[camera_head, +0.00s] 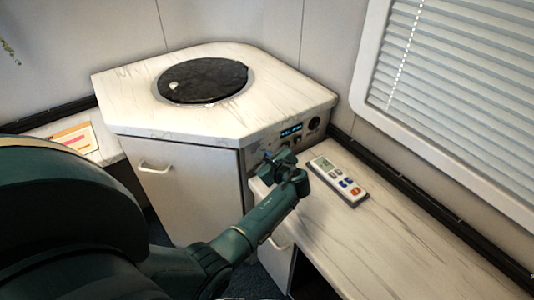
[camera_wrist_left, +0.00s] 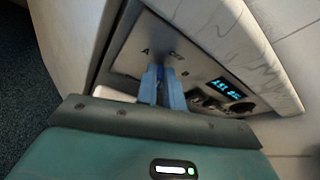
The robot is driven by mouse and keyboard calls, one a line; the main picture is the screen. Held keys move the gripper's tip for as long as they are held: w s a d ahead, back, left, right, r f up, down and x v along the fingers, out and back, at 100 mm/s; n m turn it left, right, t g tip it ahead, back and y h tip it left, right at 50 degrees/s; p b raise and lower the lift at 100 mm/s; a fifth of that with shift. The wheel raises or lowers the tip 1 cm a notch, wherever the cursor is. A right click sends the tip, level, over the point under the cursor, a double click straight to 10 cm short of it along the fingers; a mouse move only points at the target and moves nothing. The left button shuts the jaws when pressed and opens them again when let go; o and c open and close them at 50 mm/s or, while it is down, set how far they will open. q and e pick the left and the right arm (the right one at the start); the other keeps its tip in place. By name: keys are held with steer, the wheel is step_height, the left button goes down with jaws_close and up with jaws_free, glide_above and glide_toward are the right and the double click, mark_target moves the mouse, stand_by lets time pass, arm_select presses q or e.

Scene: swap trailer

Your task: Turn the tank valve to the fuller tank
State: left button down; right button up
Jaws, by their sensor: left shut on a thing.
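The control panel (camera_head: 302,149) is on the front of the marble-topped corner cabinet, and in the wrist view (camera_wrist_left: 128,62) it is tilted. Its small blue-lit display (camera_head: 291,130) also shows in the wrist view (camera_wrist_left: 226,89), but I cannot read its digits surely. A dark letter A stands on the panel beside my left fingertips. My left gripper (camera_head: 281,157) reaches the panel's lower left, and its blue fingers (camera_wrist_left: 164,86) are shut on the tank valve's handle. The fingers hide the handle, so its pointing direction cannot be told. My right gripper is out of view.
A round black cover (camera_head: 203,80) is set in the cabinet top. A card (camera_head: 73,141) lies at left. A blinded window (camera_head: 460,80) is at right.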

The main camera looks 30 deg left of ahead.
arm_select(q)
steer(key=shift+s+a+f+n+t+b, duration=0.15)
steer(key=shift+f+n+t+b, duration=0.15)
steer(key=shift+n, duration=0.2)
steer(key=shift+s+f+n+t+b, duration=0.1)
steer(key=shift+s+n+t+b, duration=0.1)
steer(key=shift+n+b, duration=0.25)
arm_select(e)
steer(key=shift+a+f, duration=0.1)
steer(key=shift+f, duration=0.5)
arm_select(q)
steer(key=shift+s+a+f+n+t+b, duration=0.15)
steer(key=shift+n+t+b, duration=0.35)
steer(key=shift+n+b, duration=0.3)
steer(key=shift+n+t+b, duration=0.4)
steer(key=shift+n+b, duration=0.05)
steer(key=shift+b, duration=0.1)
steer(key=shift+s, duration=0.1)
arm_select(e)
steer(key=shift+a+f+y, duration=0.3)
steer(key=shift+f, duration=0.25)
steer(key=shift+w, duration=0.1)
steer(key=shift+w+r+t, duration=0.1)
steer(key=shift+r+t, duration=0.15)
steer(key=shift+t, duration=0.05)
